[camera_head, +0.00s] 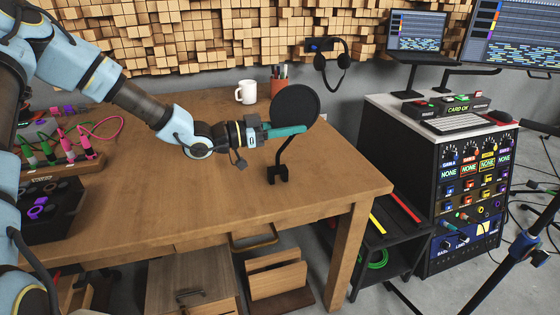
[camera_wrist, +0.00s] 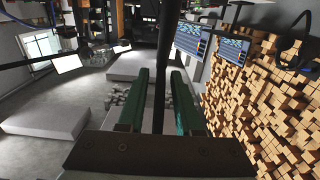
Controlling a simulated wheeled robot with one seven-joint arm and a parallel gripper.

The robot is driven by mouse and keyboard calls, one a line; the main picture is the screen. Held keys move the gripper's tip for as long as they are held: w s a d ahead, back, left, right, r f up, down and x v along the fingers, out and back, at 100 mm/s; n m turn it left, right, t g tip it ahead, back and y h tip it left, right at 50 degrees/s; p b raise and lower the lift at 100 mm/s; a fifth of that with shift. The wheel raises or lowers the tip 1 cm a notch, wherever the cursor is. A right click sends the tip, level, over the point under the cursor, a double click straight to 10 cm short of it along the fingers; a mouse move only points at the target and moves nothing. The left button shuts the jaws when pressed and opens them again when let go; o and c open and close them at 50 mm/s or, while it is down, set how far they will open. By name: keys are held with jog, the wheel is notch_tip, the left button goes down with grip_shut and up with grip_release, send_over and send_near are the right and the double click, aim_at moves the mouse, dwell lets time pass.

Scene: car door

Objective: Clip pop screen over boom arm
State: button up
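The pop screen (camera_head: 296,104) is a round black disc on a thin black gooseneck, with a small black clamp (camera_head: 277,174) at its lower end. It stands upright at the table's right part, and the clamp appears to rest on the tabletop. My gripper (camera_head: 302,129) reaches in from the left, its teal fingers level at the disc's lower edge. In the wrist view the fingers (camera_wrist: 161,72) are apart, with a black rod (camera_wrist: 162,50), apparently the gooseneck, between them and gaps on both sides. A blue and black stand pole (camera_head: 500,270) is at the lower right; I cannot tell whether it is the boom arm.
The wooden table (camera_head: 200,225) is clear around the clamp. A white mug (camera_head: 246,92) and a pen cup (camera_head: 279,86) stand behind. Headphones (camera_head: 333,62) hang on the wall. A black shelf (camera_head: 385,240) and equipment rack (camera_head: 470,185) are to the right.

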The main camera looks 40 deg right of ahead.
grip_shut()
dwell(1.1)
